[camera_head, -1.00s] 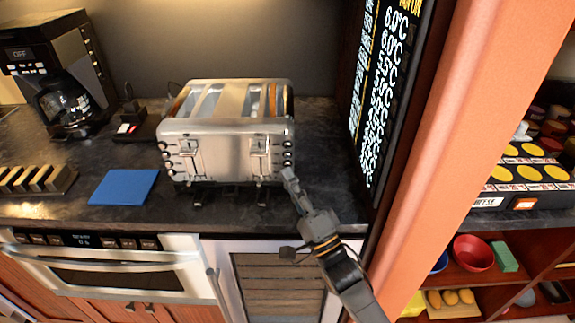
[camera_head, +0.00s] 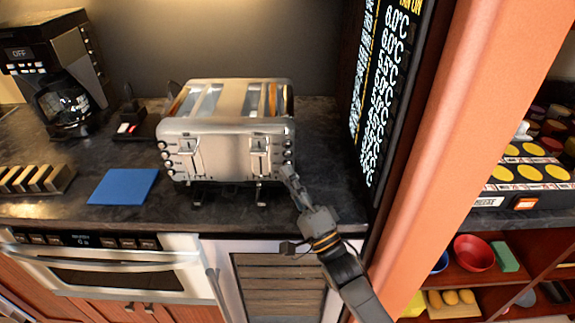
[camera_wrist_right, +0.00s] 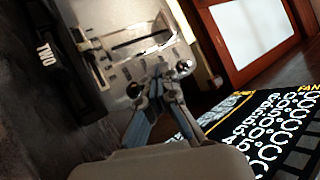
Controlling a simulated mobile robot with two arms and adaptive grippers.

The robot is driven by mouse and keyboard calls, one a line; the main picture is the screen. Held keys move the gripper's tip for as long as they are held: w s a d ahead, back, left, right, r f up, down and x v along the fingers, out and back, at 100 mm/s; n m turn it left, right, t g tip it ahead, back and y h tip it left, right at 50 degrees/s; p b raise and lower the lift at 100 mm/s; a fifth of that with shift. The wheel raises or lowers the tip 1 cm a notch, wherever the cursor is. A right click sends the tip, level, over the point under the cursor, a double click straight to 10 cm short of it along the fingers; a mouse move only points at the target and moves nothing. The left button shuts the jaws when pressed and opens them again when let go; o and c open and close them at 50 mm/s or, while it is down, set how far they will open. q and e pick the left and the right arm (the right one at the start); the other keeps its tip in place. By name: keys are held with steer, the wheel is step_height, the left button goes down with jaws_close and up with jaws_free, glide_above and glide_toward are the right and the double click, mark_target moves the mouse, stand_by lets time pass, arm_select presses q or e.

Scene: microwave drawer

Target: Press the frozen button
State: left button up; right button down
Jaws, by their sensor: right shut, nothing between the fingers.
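A silver toaster (camera_head: 222,148) stands on the dark counter, with a column of small dark round buttons at each side of its front. The right-hand column of buttons (camera_head: 288,153) is beside my right gripper (camera_head: 288,172). That gripper is shut and empty, its tips at the lower right front corner of the toaster. In the right wrist view the toaster front (camera_wrist_right: 125,50) fills the upper middle, and the fingertips (camera_wrist_right: 160,82) are close to its round buttons. I cannot tell whether they touch, or which button is the frozen one. My left gripper is not in view.
A dark panel with white temperature text (camera_head: 380,100) stands right of the toaster, beside an orange post (camera_head: 440,130). A blue square (camera_head: 123,187), a coffee maker (camera_head: 60,75) and a wooden rack (camera_head: 35,180) are on the left. Counter between blue square and toaster is clear.

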steer(key=shift+w+d, duration=0.1)
steer(key=shift+w, duration=0.35)
stand_by(1.3)
steer(key=shift+s, duration=0.1)
steer(key=shift+s+f, duration=0.2)
steer(key=shift+s, duration=0.35)
steer(key=shift+s+r+p, duration=0.1)
steer(key=shift+s+p, duration=1.1)
steer(key=shift+s, duration=1.4)
